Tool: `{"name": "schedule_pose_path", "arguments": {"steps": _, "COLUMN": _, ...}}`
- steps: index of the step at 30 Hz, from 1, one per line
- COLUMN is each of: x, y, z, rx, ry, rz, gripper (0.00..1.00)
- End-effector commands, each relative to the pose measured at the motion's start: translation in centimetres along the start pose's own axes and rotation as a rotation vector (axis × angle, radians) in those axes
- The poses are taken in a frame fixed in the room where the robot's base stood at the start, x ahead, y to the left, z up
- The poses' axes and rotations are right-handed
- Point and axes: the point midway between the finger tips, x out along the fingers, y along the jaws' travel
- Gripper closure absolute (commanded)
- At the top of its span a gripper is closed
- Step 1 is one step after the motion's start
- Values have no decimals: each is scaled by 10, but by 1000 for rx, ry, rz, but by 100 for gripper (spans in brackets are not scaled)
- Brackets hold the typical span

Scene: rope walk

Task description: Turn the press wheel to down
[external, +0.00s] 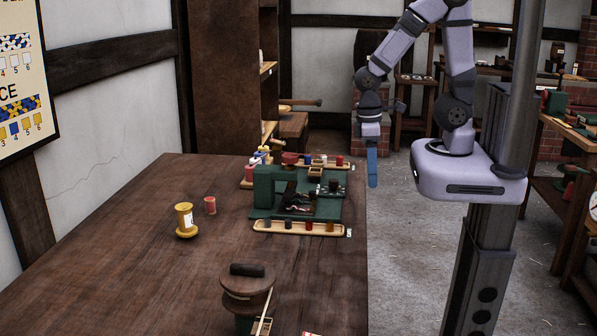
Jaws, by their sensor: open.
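A green press-like machine (268,190) stands on the wooden table, with dark parts in its middle. A small dark red round piece (291,158) shows at its top; it may be the press wheel, but it is too small to tell its setting. My gripper (372,170) has blue fingers and hangs pointing down, open and empty. In the picture it is right of the machine, by the table's right edge, apart from everything. The gap between its fingers is hidden from this side.
Trays (300,229) with small coloured pieces lie before and behind the machine. A yellow spool (185,220) and a red cylinder (210,205) stand left. A round brown wooden device (247,288) stands at the front. The table (130,250) is clear between them.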

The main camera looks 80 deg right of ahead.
Motion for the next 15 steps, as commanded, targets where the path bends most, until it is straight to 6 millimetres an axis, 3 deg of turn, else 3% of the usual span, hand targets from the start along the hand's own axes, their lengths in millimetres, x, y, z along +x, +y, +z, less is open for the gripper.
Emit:
{"name": "schedule_pose_path", "arguments": {"steps": 2, "x": -9, "y": 1, "z": -8, "rx": 5, "ry": -28, "rz": -1, "gripper": 43}}
{"name": "schedule_pose_path", "arguments": {"steps": 4, "x": -16, "y": 2, "z": -30, "rx": 10, "ry": -24, "rz": -1, "gripper": 43}}
{"name": "schedule_pose_path", "arguments": {"steps": 10, "x": -45, "y": 7, "z": -117, "rx": -4, "ry": 34, "rz": -1, "gripper": 43}}
{"name": "schedule_pose_path", "arguments": {"steps": 15, "x": -76, "y": 10, "z": -185, "rx": -142, "ry": 96, "rz": 6, "gripper": 43}}
